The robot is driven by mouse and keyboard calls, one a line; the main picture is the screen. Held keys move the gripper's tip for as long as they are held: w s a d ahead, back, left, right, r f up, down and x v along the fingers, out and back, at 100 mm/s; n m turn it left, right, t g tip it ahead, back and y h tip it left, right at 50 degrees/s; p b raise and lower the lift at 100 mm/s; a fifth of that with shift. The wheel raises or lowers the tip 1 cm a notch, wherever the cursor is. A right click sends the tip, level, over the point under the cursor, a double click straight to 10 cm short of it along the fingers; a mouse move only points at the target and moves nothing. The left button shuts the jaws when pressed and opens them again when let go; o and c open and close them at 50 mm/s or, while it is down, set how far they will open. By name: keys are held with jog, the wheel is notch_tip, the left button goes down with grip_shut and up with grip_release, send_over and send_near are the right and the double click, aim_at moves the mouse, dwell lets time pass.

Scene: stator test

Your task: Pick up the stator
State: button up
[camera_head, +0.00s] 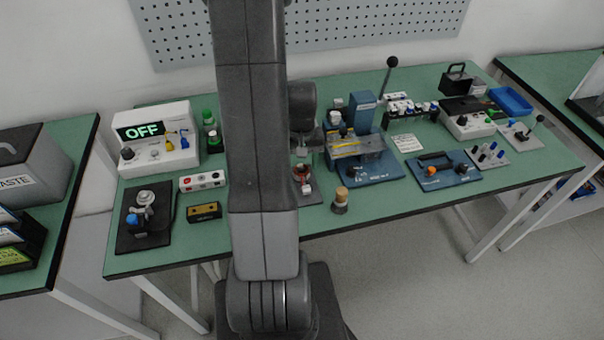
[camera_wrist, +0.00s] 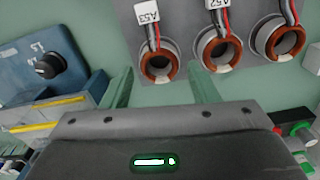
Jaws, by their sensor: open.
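Three stators show in the wrist view as copper-coloured rings with dark bores and red and dark leads: a left one (camera_wrist: 171,72), a middle one (camera_wrist: 232,56) and a right one (camera_wrist: 261,32). They stand in a row on a grey tray (camera_wrist: 185,22). The left and middle ones carry white tags. My gripper (camera_wrist: 161,78) is open and empty, its two green fingers apart. The left stator shows between and beyond the fingertips; I cannot tell the exact gap. In the head view the stators (camera_head: 303,178) are mostly hidden behind my arm.
A blue machine with a black knob (camera_wrist: 48,66) lies left of my fingers in the wrist view. A red button and a green part (camera_wrist: 294,130) are at the right. In the head view the green bench (camera_head: 350,218) is crowded, with free room along its front edge.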

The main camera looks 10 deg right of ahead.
jog(key=shift+f, duration=1.25)
jog(key=c, duration=0.8)
jog(key=shift+r, duration=0.2)
